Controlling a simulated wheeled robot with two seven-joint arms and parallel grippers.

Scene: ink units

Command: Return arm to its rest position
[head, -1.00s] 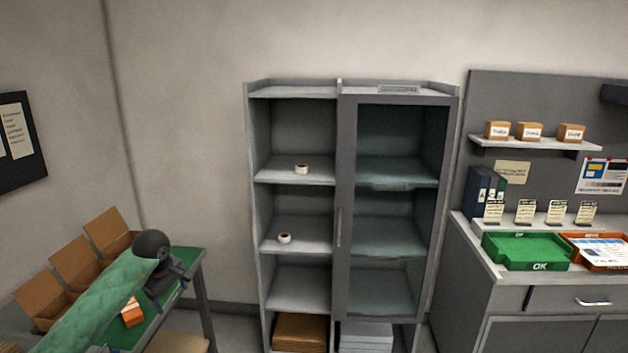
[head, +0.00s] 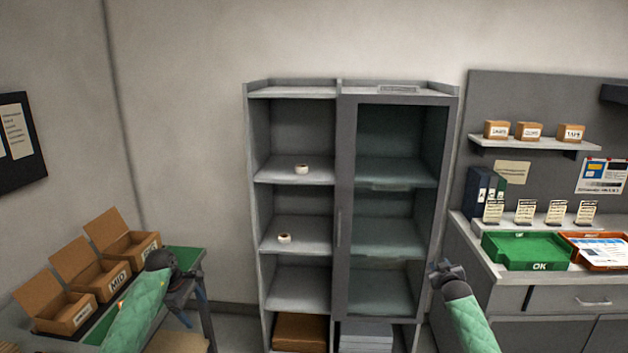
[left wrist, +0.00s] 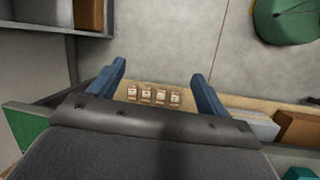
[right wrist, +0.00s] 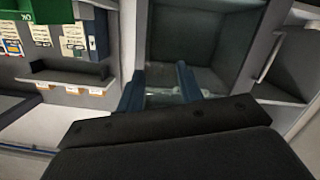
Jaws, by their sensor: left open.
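My left arm, in a green quilted sleeve, comes in from the bottom left in the head view. Its gripper (head: 192,298) hangs at the right end of the green-topped table (head: 190,257), fingers pointing down. In the left wrist view the left gripper (left wrist: 160,82) has its two blue fingers wide apart with nothing held between them. My right arm, also green-sleeved, rises from the bottom right. Its gripper (head: 443,268) is in front of the cabinet's right edge. In the right wrist view the right gripper (right wrist: 160,84) has its fingers apart and empty.
Open cardboard boxes (head: 82,307) line the table at left. A grey cabinet (head: 347,215) holds two small white rolls (head: 301,169) on its left shelves. A green tray (head: 525,250) and an orange tray (head: 603,262) lie on the right counter.

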